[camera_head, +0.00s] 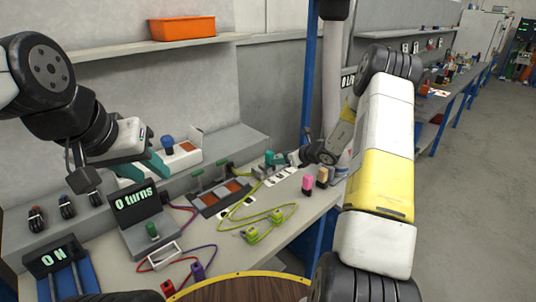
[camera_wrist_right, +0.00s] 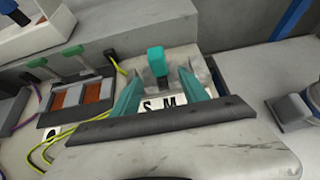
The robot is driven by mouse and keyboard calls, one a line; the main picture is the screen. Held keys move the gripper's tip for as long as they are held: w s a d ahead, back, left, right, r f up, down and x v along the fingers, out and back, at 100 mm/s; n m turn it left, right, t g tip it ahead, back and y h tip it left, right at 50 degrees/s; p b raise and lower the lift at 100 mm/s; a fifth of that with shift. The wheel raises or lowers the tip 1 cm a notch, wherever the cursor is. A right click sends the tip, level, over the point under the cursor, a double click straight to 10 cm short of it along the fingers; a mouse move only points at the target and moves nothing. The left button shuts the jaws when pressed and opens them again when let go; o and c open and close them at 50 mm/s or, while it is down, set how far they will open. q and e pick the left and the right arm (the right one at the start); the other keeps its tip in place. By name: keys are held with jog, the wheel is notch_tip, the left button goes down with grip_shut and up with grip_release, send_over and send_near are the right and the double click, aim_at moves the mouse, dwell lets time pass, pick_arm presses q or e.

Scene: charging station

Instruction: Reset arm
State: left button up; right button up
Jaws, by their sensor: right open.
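My right gripper (camera_wrist_right: 161,76) is open in the right wrist view, its two teal fingers apart. A lever with a teal top (camera_wrist_right: 156,54) stands upright in the gap between the fingers, near their tips. I cannot tell whether they touch it. Below it a white label (camera_wrist_right: 163,103) shows "S" and "M". In the head view my right gripper (camera_head: 275,159) is small, at the back of the bench. My left gripper (camera_head: 155,167) is at the left above the bench; a teal finger shows, and its opening is unclear.
The grey bench (camera_head: 315,207) carries a "0 turns" display (camera_head: 135,199), an "ON" display (camera_head: 52,260), two green levers (camera_head: 210,174) and yellow-green cables (camera_head: 262,220). A pink-topped piece (camera_head: 308,184) stands at right. An orange bin (camera_head: 182,28) is on the shelf. Open floor lies right.

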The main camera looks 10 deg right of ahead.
jog(key=shift+s+d+r, duration=0.2)
jog(key=shift+s+r, duration=0.05)
jog(key=shift+s, duration=0.1)
jog(key=s+a+r+n+g, duration=0.1)
jog(key=s+a+r+n, duration=0.35)
jog(key=r, duration=0.25)
jog(key=s+a+r+n+g+y, duration=0.1)
jog(key=s+a+r+n+g, duration=0.15)
jog(key=s+r+n, duration=0.4)
jog(key=s+a+r+n+g, duration=0.1)
jog(key=s+a+r+n, duration=0.35)
jog(key=r, duration=0.35)
jog(key=s+d+r+n+h, duration=0.2)
jog(key=s+n, duration=0.5)
jog(key=s, duration=0.5)
jog(key=s+d+r+n+h, duration=0.2)
jog(key=s+n, duration=0.5)
jog(key=s, duration=0.6)
jog(key=shift+s+d+r+t+h, duration=0.2)
jog(key=shift+d+r+t+h, duration=0.25)
jog(key=shift+r+h, duration=0.2)
